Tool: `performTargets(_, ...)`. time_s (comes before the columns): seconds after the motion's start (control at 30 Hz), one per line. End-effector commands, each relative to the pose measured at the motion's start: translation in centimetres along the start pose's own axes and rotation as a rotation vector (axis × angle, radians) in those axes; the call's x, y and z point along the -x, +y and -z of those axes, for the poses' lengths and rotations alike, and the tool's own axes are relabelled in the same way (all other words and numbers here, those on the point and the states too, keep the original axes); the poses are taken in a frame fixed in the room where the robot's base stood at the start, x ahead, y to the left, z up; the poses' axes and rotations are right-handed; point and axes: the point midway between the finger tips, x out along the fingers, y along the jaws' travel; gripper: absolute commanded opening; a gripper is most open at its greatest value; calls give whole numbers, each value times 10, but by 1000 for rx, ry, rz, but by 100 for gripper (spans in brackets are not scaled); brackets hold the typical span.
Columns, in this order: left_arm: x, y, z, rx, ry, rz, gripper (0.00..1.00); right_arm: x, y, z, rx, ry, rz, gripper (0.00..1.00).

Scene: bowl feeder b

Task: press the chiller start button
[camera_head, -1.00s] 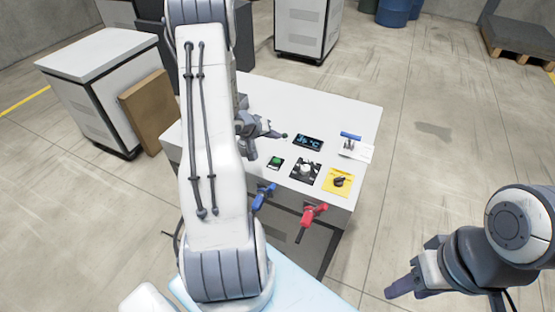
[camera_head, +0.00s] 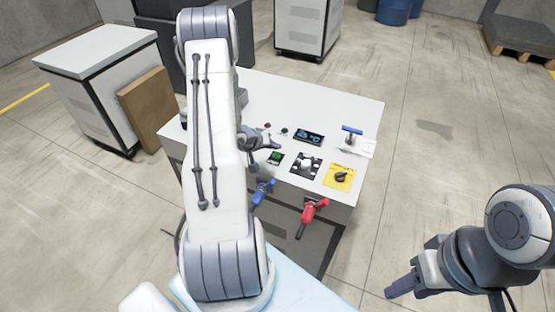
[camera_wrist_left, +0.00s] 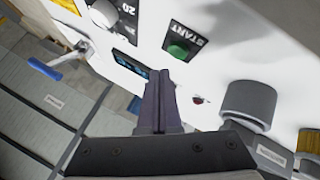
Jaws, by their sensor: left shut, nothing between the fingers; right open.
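The start button (camera_head: 276,157) is a green round button on a black plate on the white cabinet top. In the left wrist view the green button (camera_wrist_left: 178,48) sits on its plate beside the word START. My left gripper (camera_head: 276,145) is shut and empty, just behind the button in the head view. In the left wrist view its closed fingertips (camera_wrist_left: 160,76) point toward the panel, below the button in the picture and apart from it. The height of the gap is hard to judge. My right gripper (camera_head: 396,287) is open and empty, off to the right over the floor.
Near the button are a blue-digit display (camera_head: 308,137), a selector dial (camera_head: 306,165) and a yellow plate (camera_head: 333,184) with a black knob. A blue T-handle (camera_head: 351,130) stands at the right. Blue (camera_head: 263,194) and red (camera_head: 312,211) valve handles stick out in front.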

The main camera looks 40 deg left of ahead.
Motion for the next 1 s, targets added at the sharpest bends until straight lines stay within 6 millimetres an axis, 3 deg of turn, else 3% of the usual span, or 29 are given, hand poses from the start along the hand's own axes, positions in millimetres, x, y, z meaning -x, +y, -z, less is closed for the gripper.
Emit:
performTargets(0.03,-6,-4,-4,-1,1,0,0,-10,1,0,-1,0,0,48)
performTargets(0.2,-9,-6,-6,-1,0,0,0,-17,1,-1,-2,0,0,48)
performTargets(1.0,-8,-6,-6,0,0,0,0,-17,1,-1,-2,1,0,48)
